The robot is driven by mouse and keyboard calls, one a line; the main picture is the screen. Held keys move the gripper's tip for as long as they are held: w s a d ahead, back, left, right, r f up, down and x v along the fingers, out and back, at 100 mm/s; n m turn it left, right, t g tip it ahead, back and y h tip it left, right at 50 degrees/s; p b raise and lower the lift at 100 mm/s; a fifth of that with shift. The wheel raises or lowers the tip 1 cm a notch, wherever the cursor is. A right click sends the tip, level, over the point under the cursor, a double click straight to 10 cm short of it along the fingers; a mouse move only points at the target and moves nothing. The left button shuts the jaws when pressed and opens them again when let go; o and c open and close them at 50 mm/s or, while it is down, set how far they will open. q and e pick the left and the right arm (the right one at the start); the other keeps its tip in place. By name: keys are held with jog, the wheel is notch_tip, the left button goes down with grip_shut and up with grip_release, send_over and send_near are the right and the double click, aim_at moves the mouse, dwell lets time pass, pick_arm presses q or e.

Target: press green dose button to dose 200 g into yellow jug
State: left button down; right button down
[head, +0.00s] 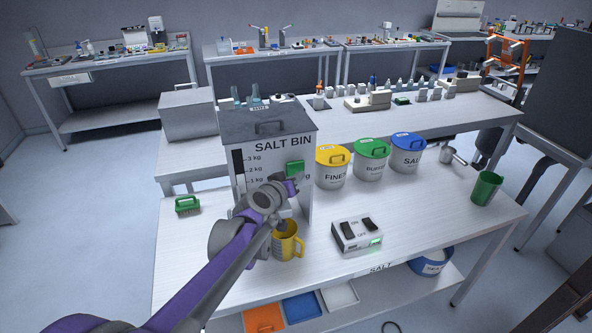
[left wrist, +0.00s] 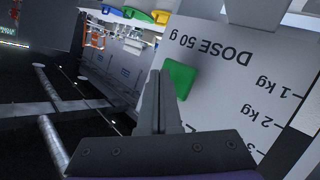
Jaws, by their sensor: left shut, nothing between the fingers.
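The grey salt bin (head: 268,128) stands on the white table with a level scale on its front. Its green dose button (head: 295,168) is on the right part of the front. In the left wrist view the green button (left wrist: 180,79) sits beside the upside-down words "DOSE 50 g". My left gripper (head: 298,180) is shut and empty, just in front of the button; its fingertips (left wrist: 155,75) appear close to the button's edge, and I cannot tell whether they touch. The yellow jug (head: 289,243) stands upright below, partly hidden by my left arm. My right gripper is not in view.
A switch box (head: 357,235) with a lit green lamp is right of the jug. Yellow, green and blue lidded tubs (head: 371,162) stand right of the bin. A green brush (head: 187,205) lies left; a green cup (head: 486,189) stands far right. The front right tabletop is clear.

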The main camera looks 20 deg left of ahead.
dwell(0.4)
pick_arm(q)
jog(key=shift+w+a, duration=0.25)
jog(key=shift+w, duration=0.15)
jog(key=shift+w+a+p, duration=0.5)
jog(key=shift+w, duration=0.2)
dwell(1.1)
dwell(0.3)
jog(key=shift+s+d, duration=0.75)
jog(key=shift+s, duration=0.35)
